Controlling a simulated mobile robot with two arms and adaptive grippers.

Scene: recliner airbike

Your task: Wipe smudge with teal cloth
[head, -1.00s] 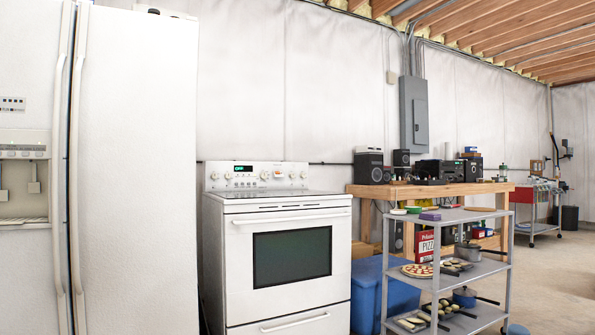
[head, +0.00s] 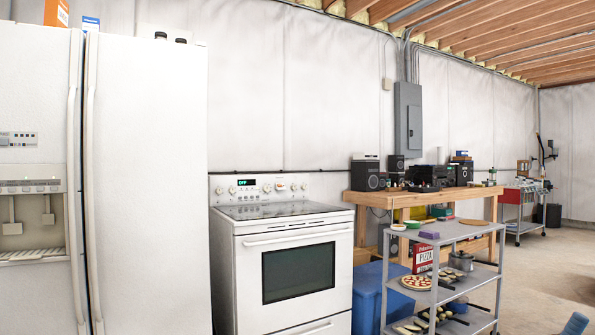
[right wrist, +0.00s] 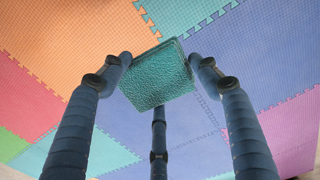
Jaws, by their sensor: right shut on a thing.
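The teal cloth (right wrist: 160,78), a small textured square pad, is between the dark blue fingers of my right gripper (right wrist: 160,70) in the right wrist view. The gripper is shut on it, above a floor of coloured foam mats. A dark blue piece (head: 575,325), probably part of my right gripper, shows at the bottom right edge of the head view. I cannot make out a smudge in either view. My left gripper is not in view.
A white fridge (head: 150,190) stands at the left, beside a white stove (head: 305,270). A grey shelf cart (head: 455,231) with food and pans stands right of a blue bin (head: 375,285). A wooden workbench (head: 420,198) is behind. Concrete floor (head: 560,260) is open at the right.

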